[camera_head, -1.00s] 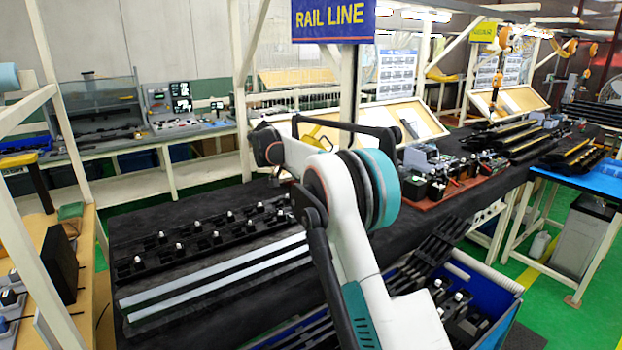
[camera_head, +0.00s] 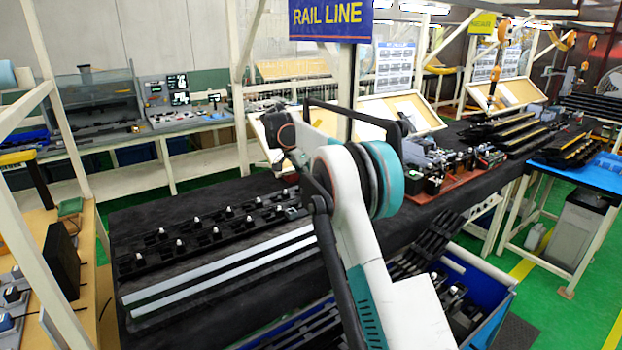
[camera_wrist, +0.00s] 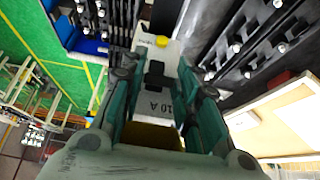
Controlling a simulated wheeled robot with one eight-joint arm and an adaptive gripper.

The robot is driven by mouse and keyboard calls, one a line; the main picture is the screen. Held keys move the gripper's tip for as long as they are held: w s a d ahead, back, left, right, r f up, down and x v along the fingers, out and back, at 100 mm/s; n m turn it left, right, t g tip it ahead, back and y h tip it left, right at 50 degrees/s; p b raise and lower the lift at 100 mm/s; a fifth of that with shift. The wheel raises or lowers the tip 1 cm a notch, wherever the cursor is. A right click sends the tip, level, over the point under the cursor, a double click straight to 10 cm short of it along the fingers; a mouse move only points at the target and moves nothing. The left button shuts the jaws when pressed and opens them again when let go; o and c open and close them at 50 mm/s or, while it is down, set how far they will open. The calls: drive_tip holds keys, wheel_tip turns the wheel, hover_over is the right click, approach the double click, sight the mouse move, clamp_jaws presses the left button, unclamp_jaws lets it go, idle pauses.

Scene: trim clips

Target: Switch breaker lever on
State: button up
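In the wrist view, a pale grey breaker body (camera_wrist: 140,110) marked "10 A" shows between my gripper's fingers. A black lever (camera_wrist: 155,75) stands on its face, and a yellow button (camera_wrist: 162,41) is near its far end. I cannot tell if the lever is on or off. My gripper (camera_wrist: 156,72) has its two teal fingers spread wide, one on each side of the breaker. I cannot tell whether they touch its sides. In the head view my own arm hides the gripper and this breaker.
A black table (camera_head: 140,220) carries rails with white-tipped pegs (camera_head: 215,230) and two pale strips (camera_head: 220,265). A red board (camera_head: 445,190) with devices lies farther along. A blue bin (camera_head: 490,320) of black parts stands in front at right. A post holds the RAIL LINE sign (camera_head: 330,20).

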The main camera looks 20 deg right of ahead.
drive_tip(key=shift+o, duration=0.8)
drive_tip(key=v, duration=1.2)
drive_tip(key=shift+a, duration=0.1)
